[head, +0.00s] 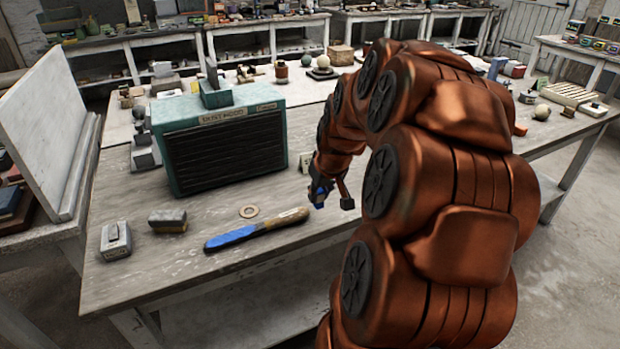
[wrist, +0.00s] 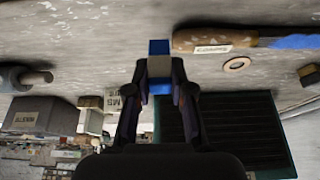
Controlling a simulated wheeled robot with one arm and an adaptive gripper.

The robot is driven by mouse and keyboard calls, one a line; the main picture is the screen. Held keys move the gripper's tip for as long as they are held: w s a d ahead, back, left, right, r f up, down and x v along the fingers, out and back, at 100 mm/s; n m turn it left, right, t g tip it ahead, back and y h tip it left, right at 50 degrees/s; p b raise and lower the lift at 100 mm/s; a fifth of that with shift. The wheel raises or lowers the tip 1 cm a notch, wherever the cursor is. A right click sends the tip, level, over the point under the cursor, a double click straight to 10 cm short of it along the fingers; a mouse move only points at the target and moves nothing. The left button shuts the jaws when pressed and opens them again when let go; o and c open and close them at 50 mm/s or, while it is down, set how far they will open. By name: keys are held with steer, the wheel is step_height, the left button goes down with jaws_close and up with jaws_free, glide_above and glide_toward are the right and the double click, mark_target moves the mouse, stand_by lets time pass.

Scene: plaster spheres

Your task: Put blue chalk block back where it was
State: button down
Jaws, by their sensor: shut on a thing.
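My gripper (head: 322,188) is low over the front part of the wooden table, just right of the teal dust hood. In the wrist view my gripper (wrist: 160,75) has both fingers closed on the blue chalk block (wrist: 159,47). The block sticks out past the fingertips, with its lower part between them. In the head view only a little blue shows at the fingers, partly hidden by them. I cannot tell whether the block touches the table top.
The teal dust hood (head: 222,145) stands left of my gripper. A blue-and-wood tool (head: 255,230) lies close by at the left, with a flat ring (head: 249,211) behind it. A brush-like block (head: 168,220) and a grey box (head: 116,240) sit further left.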

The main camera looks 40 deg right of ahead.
steer(key=w+d, duration=0.2)
steer(key=w, duration=0.1)
steer(key=w+d+p, duration=0.1)
steer(key=w+d, duration=0.2)
steer(key=w+d+f+p, duration=0.1)
steer(key=w+d, duration=0.1)
steer(key=w, duration=0.1)
steer(key=shift+w+d, duration=0.15)
steer(key=shift+w, duration=0.15)
steer(key=shift+f+p, duration=0.8)
steer(key=shift+f, duration=1.1)
steer(key=shift+f, duration=0.1)
steer(key=c, duration=1)
jaws_free()
